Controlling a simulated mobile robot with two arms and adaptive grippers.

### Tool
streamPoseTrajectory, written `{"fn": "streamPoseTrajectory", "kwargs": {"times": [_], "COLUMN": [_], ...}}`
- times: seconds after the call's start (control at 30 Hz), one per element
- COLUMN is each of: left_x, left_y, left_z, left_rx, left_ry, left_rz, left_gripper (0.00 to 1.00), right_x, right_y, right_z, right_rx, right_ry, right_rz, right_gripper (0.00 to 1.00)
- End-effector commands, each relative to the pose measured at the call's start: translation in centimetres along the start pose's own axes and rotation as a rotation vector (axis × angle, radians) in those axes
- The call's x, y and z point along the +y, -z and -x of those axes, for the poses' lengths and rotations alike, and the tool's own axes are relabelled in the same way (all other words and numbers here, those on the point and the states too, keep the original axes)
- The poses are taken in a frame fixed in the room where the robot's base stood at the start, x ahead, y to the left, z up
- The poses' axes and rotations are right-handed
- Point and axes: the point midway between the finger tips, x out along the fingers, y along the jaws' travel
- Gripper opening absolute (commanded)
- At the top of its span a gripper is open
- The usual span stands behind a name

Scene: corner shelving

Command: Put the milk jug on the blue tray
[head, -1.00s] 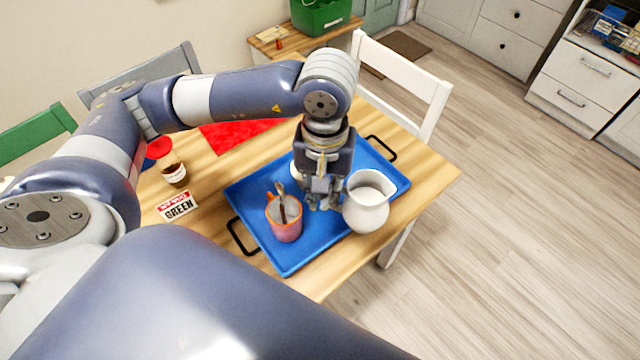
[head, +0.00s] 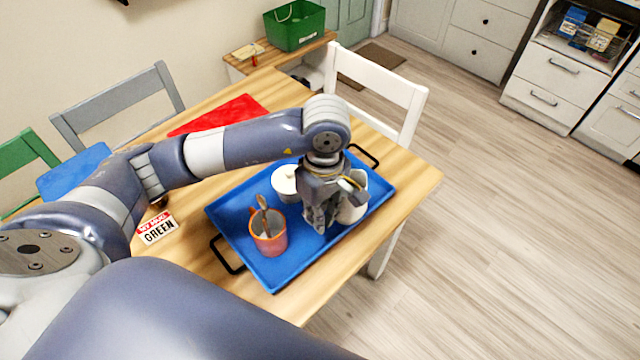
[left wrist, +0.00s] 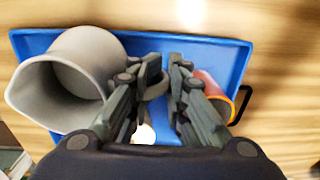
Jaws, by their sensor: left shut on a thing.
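The white milk jug (head: 352,212) is at the right part of the blue tray (head: 273,279), partly hidden behind my left gripper (head: 318,222). In the left wrist view the jug (left wrist: 88,50) is at the left, its wide mouth and spout towards the left. My left gripper (left wrist: 163,85) is shut on the jug's handle, which shows between the fingers. The jug is over the tray; I cannot tell whether its base touches it. My right gripper is not in view.
An orange mug (head: 270,240) with a spoon and a white lidded pot (head: 286,180) stand on the tray.

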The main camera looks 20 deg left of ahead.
Motion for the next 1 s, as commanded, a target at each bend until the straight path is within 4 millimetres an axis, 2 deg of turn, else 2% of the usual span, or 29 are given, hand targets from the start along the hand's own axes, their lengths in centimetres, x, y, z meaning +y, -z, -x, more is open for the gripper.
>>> {"fn": "streamPoseTrajectory", "kwargs": {"times": [0.2, 0.5, 0.77, 1.0], "left_x": [3.5, 7.2, 8.3, 8.3], "left_y": [3.0, 6.4, 7.3, 7.2], "left_z": [0.1, -0.3, -0.7, -3.4], "left_rx": [-0.001, -0.001, -0.001, -0.003], "left_ry": [-0.002, -0.002, -0.003, 0.001], "left_rz": [0.003, 0.0, -0.003, -0.003], "left_gripper": [0.0, 0.0, 0.0, 0.0], "right_x": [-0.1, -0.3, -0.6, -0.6], "right_y": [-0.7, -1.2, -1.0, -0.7], "right_z": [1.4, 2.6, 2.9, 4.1], "right_rx": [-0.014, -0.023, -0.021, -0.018], "right_ry": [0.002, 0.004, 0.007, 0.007], "right_rz": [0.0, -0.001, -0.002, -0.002], "right_gripper": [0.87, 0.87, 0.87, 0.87]}}
